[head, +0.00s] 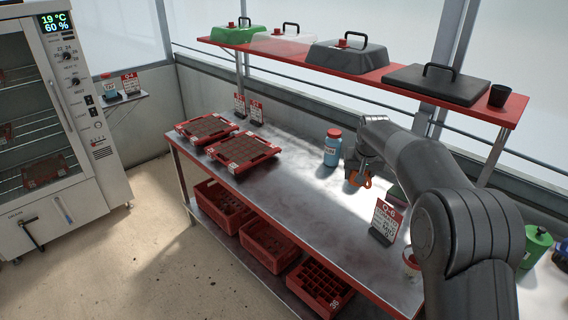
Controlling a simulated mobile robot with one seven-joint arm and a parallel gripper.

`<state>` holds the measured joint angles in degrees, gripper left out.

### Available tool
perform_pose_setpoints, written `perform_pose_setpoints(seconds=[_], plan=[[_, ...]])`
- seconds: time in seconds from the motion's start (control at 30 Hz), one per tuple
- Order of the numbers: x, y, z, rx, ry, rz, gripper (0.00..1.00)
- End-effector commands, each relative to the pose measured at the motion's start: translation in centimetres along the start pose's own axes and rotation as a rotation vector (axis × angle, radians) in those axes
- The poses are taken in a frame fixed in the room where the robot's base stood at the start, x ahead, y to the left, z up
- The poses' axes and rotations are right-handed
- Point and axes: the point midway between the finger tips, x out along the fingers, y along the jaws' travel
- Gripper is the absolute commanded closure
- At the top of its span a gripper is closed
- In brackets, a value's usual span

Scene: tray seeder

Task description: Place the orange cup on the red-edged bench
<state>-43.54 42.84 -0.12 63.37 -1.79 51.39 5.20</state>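The orange cup (354,183) shows as a small orange shape at the tip of my arm, over the right half of the red-edged bench (290,194). My gripper (360,174) is right at it, and the fingers and arm hide part of it. I cannot tell whether the fingers are closed on it, or whether it touches the metal top. The bench has a grey metal top with a red front edge.
A blue bottle with a red cap (333,148) stands just left of my gripper. Seed trays (243,150) lie at the bench's left end. A sign (385,220) stands in front, right. A red shelf (390,78) with lids and a black cup (499,95) hangs above. Mid-bench is clear.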

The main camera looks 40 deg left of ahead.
Motion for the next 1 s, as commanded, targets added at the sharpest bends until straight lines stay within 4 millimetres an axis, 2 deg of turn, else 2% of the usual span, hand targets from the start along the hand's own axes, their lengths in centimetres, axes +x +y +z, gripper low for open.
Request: perform_pose_setpoints(seconds=[0.03, 0.17, 0.63, 0.87, 1.0], plan=[[0.1, -1.2, -0.1, -0.014, 0.000, -0.005, 0.69], [0.2, -3.6, -0.2, -0.041, 0.001, -0.017, 0.69], [9.6, -3.4, 3.7, -0.039, -0.004, -0.015, 0.69], [12.3, -3.4, 4.8, -0.039, -0.003, -0.016, 0.69], [14.6, -3.4, 5.8, -0.039, -0.004, -0.015, 0.69]])
